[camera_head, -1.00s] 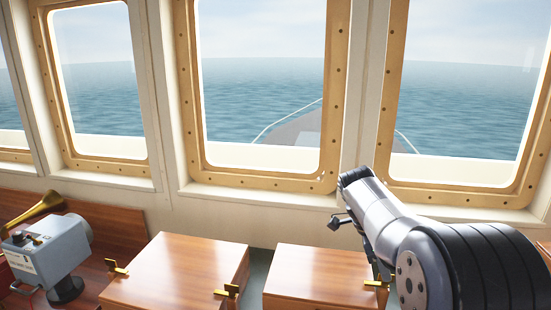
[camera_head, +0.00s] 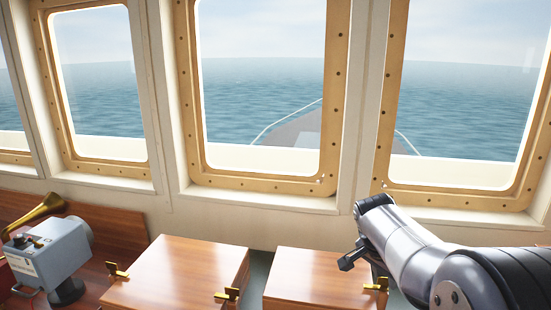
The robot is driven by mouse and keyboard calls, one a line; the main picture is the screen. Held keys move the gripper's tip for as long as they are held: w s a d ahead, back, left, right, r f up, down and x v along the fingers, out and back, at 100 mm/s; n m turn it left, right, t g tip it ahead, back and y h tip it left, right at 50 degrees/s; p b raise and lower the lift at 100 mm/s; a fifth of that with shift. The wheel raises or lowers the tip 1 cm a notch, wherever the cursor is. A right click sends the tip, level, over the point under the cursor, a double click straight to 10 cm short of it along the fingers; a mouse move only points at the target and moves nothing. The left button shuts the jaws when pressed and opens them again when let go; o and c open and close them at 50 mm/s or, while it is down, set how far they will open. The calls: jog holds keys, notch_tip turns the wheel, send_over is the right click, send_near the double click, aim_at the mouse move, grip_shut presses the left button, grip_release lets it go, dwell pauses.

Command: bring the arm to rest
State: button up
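My arm enters at the lower right of the head view and reaches up and left. My gripper (camera_head: 350,262) is at its left end, a small dark shape beside the silver forearm, above the right wooden box. Its fingers are too small and too much hidden by the arm to tell whether they are open or shut. I see nothing held in it.
Two wooden boxes with brass fittings, one left (camera_head: 180,270) and one right (camera_head: 315,280), stand in front. A grey device (camera_head: 48,252) and a brass horn (camera_head: 38,212) are at left. Brass-framed windows (camera_head: 262,181) line the wall behind.

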jog(key=shift+s+n+y+p, duration=0.1)
jog(key=shift+n+y+p, duration=0.25)
jog(key=shift+n, duration=0.75)
jog(key=shift+t, duration=0.3)
jog(key=shift+r, duration=0.1)
